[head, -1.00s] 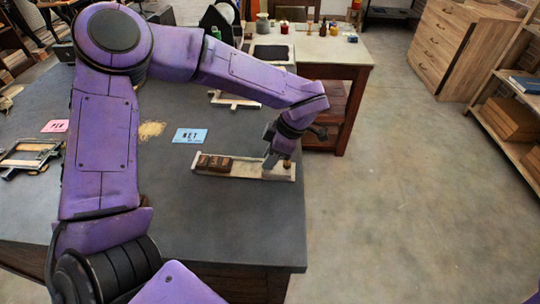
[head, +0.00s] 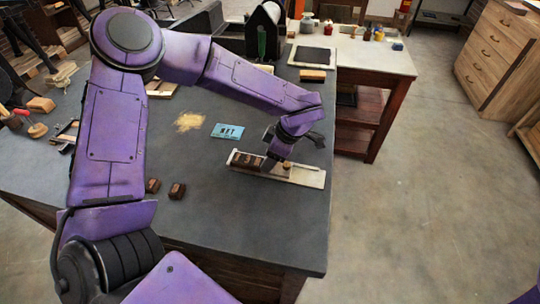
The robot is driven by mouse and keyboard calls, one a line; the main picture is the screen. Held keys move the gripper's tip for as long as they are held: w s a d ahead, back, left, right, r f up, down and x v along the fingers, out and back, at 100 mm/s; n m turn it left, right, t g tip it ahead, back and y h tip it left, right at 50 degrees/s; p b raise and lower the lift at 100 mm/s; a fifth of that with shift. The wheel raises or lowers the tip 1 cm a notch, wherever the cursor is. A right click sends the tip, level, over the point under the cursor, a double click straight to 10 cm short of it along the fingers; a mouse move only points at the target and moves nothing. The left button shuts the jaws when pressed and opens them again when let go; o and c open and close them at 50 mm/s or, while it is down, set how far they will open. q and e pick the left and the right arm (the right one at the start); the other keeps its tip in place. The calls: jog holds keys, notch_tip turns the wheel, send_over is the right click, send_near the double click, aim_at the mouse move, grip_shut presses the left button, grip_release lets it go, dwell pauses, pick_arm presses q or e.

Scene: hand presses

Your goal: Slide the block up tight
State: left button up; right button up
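A long pale tray (head: 312,180) lies on the dark table. Dark type blocks (head: 245,161) stand in a row at its left end. A small block with a brownish knob (head: 286,167) sits in the tray just right of them, partly hidden by my gripper; I cannot tell whether it touches the type. My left gripper (head: 270,162) points down into the tray between the type and the knob. Its fingertips are small and partly hidden, so its opening and any grip are unclear. My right gripper is out of view.
A blue card (head: 228,131) lies behind the tray. Two loose dark blocks (head: 177,191) lie left of it, near the front. The tray's right end is bare. A pale side table (head: 370,57) stands at the back right, with open floor beside it.

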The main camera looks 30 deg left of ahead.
aim_at(285, 163)
pick_arm(q)
jog(key=b+v, duration=0.1)
jog(key=v, duration=0.9)
jog(key=shift+r, duration=0.25)
